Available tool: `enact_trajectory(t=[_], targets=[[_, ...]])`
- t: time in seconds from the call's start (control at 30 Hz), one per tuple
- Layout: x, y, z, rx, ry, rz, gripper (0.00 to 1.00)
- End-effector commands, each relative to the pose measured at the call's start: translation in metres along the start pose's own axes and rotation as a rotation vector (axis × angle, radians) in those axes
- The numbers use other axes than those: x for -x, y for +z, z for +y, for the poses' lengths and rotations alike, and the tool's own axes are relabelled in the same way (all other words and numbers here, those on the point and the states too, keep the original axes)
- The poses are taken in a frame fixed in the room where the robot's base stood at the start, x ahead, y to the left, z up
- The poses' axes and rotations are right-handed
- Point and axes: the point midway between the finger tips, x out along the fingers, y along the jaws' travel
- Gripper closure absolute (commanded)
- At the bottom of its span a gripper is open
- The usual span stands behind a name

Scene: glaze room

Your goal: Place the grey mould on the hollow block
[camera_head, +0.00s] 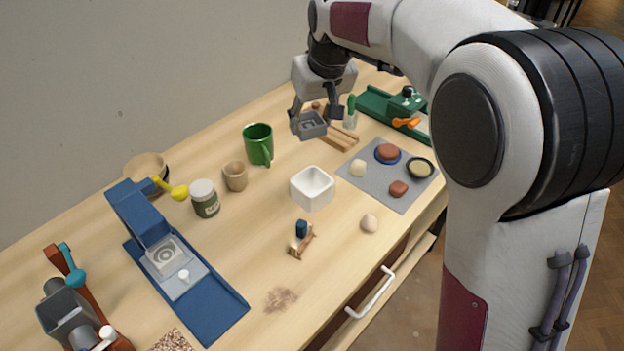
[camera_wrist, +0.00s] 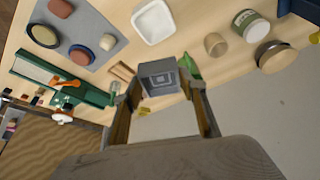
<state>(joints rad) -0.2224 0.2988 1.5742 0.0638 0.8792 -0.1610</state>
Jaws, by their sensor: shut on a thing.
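The grey mould (camera_head: 309,125) is a small square block with a recessed square pattern on its face. My gripper (camera_head: 315,113) is shut on it and holds it above the back of the table. In the wrist view the mould (camera_wrist: 159,78) sits between the two fingers, its patterned face towards the camera. A white, square, open-topped piece (camera_head: 314,198) stands upright and empty mid-table, in front of my gripper and apart from it. It best fits the hollow block, though I cannot be certain. It also shows at the top of the wrist view (camera_wrist: 157,22).
A green mug (camera_head: 257,143) stands left of my gripper and a slatted wooden rack (camera_head: 342,137) to its right. A grey mat (camera_head: 375,186) bears several lumps and dishes. A blue press (camera_head: 190,290) fills the front left. Bare table surrounds the white piece.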

Motion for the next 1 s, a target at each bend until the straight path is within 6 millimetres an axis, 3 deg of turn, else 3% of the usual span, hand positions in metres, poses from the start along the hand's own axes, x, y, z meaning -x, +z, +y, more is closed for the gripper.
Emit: enact_trajectory(t=[0.33, 0.83, 1.0], targets=[[-0.013, 0.034, -0.002, 0.021, -0.009, 0.0, 0.81], [-0.015, 0.032, -0.002, 0.037, -0.016, 0.001, 0.81], [-0.024, 0.036, -0.002, 0.037, -0.016, -0.001, 0.81]])
